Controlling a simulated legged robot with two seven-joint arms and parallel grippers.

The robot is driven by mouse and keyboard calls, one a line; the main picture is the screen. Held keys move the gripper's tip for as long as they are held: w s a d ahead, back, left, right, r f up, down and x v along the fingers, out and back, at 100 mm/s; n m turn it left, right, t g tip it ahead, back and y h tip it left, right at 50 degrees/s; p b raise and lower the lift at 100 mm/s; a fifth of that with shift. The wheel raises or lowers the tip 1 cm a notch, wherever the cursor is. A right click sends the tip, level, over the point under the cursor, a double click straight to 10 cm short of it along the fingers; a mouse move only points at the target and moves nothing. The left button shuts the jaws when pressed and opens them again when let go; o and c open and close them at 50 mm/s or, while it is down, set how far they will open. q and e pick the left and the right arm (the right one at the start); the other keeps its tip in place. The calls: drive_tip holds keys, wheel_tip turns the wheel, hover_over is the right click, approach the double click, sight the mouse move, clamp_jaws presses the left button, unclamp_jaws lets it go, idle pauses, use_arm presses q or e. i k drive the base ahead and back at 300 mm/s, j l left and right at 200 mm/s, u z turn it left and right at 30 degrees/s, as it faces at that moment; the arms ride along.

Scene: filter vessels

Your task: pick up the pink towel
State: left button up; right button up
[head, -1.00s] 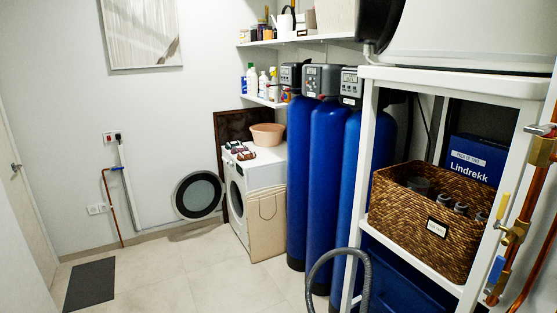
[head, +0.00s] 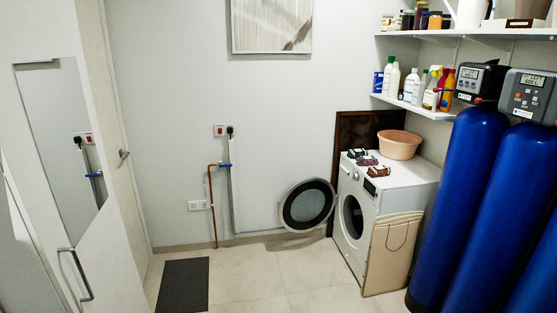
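I see no towel that I can clearly make out as pink. Small folded-looking items lie on top of the white washing machine (head: 398,190): a dark green one (head: 357,153), a dark pinkish one (head: 367,161) and a reddish-brown one (head: 378,171). They are too small to tell for sure what they are. A peach-pink basin (head: 399,145) stands behind them on the machine. Neither of my grippers is in view.
A beige board or bag (head: 393,253) leans against the machine's side. Tall blue vessels (head: 458,195) stand at the right. A shelf (head: 425,112) with bottles hangs above the machine. A dark mat (head: 182,285) lies on the floor, and the floor between mat and machine is clear.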

sight(367, 161)
drive_tip(key=i+z, duration=0.15)
drive_tip(key=i, duration=0.5)
drive_tip(key=i+j+z, duration=0.2)
drive_tip(key=i, duration=0.4)
drive_tip(key=i+j+z, duration=0.15)
drive_tip(key=i, duration=0.5)
